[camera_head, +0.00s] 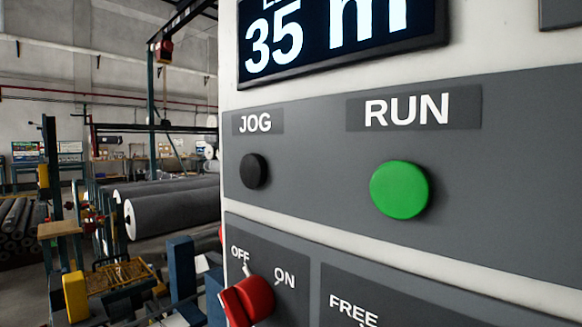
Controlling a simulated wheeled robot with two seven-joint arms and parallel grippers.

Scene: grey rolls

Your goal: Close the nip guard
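No nip guard can be made out in the head view. A control panel (320,125) fills the right side, very close to the camera. It has a black JOG button (254,171), a large green RUN button (399,190) and a red rotary switch (249,300) below, beside OFF and ON labels. A display (340,35) above reads 35 and a cut-off letter m. Part of a FREE label (352,310) shows at the bottom edge. Neither of my grippers is in view.
Large grey rolls (172,212) lie on the left behind the panel. Blue and yellow machine parts (125,275) stand at the lower left. More dark rolls (22,220) lie at the far left. The panel blocks everything to the right.

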